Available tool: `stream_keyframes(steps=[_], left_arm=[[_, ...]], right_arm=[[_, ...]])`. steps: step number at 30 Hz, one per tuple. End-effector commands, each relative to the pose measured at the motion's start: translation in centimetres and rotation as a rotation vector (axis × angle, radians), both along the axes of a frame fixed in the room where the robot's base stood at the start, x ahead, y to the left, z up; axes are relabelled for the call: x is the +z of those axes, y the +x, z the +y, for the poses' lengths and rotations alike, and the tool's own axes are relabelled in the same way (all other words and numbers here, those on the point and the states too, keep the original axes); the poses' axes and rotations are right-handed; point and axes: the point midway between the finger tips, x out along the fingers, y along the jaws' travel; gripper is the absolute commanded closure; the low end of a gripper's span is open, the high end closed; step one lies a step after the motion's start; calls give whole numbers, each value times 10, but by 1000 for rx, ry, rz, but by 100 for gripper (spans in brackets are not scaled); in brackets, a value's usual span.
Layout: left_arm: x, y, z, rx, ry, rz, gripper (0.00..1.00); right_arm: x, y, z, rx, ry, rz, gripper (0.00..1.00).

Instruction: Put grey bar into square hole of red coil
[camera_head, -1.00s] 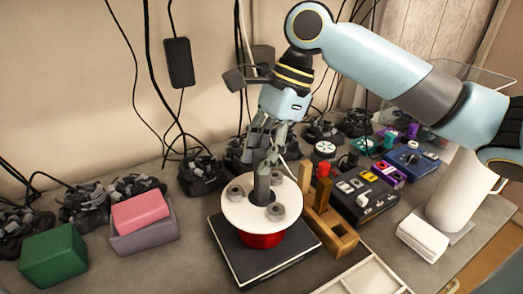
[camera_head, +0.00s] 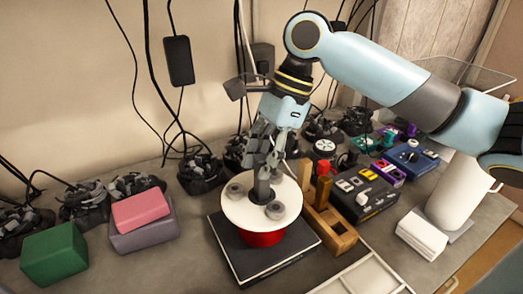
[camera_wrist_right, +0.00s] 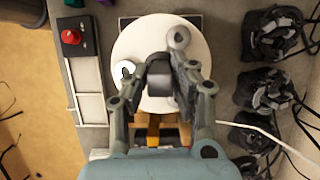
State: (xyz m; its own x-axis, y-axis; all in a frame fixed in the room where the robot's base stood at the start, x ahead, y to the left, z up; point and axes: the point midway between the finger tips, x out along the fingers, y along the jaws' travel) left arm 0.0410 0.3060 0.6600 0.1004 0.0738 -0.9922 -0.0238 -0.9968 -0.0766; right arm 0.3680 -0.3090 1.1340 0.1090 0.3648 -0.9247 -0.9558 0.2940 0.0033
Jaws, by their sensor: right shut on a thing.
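The red coil (camera_head: 262,239) stands on a flat black slab, with a round white top plate (camera_head: 236,212) carrying several grey knobs. My right gripper (camera_head: 264,172) is above the plate's middle, pointing down. It is shut on the grey bar (camera_head: 262,189), which is upright with its lower end at the middle of the plate. The square hole is hidden by the bar, and I cannot tell whether the bar's end is inside it. In the right wrist view the dark bar (camera_wrist_right: 160,82) shows between the fingers over the white plate (camera_wrist_right: 131,47). My left gripper is out of view.
A wooden holder (camera_head: 333,236) stands close right of the coil. A black control box (camera_head: 368,212) is beyond it. A pink block (camera_head: 140,211) lies on a mauve box (camera_head: 145,237), near a green box (camera_head: 54,255). Black tangled devices (camera_head: 199,172) and cables line the wall.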

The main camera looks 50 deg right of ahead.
Motion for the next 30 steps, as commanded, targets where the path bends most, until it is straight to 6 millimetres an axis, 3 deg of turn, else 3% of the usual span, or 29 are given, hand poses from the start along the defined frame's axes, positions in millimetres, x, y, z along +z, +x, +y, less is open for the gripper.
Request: stream_keyframes(steps=[12,13,18,30], left_arm=[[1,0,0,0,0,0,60],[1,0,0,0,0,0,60],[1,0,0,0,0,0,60],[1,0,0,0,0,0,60]], right_arm=[[-4,0,0,1,0,-1,100],[-4,0,0,1,0,-1,74],[-4,0,0,1,0,-1,52],[-5,0,0,-1,-1,1,50]])
